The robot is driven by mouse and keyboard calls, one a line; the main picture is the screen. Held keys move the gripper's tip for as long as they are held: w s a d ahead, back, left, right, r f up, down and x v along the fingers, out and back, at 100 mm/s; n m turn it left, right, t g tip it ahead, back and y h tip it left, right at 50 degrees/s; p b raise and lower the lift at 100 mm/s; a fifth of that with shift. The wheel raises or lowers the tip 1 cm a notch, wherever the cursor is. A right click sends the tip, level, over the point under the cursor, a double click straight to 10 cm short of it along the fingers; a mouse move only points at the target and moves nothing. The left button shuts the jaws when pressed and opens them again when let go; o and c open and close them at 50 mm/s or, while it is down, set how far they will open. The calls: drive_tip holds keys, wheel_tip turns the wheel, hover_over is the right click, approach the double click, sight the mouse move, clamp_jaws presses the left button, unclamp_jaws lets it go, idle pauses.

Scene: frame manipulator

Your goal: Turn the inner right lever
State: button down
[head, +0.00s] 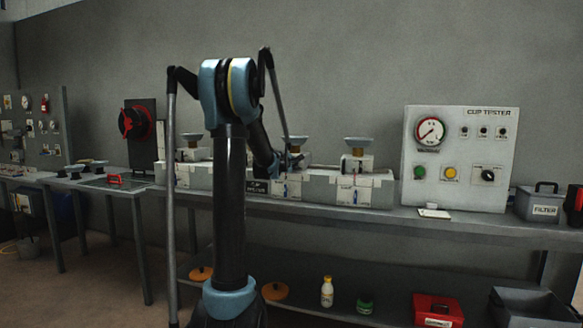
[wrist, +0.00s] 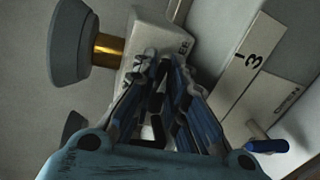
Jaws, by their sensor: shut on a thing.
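My gripper (wrist: 165,62) is at the front face of a small white block (wrist: 150,42) that carries a dark cup on a brass stem (wrist: 108,46). Its fingers are closed on a small lever at that face; the fingers hide most of the lever. In the head view my gripper (head: 291,160) is behind my arm, at the top of a middle unit of the bench. A blue-handled lever (wrist: 267,146) sticks out apart from the fingers, at the lower right of the wrist view. Another blue lever (head: 355,196) shows on the unit to the right.
A long grey bench (head: 470,228) carries the row of white units. A CUP TESTER panel (head: 460,155) stands to the right, with a FILTER box (head: 540,203) beyond it. Bottles and a red box (head: 437,308) sit on the lower shelf.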

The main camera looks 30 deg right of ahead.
drive_tip(key=shift+s+f+m, duration=0.1)
drive_tip(key=shift+f+m, duration=0.05)
drive_tip(key=shift+m, duration=0.25)
idle(0.3)
drive_tip(key=c, duration=1.6)
unclamp_jaws()
drive_tip(key=shift+v, duration=5.9)
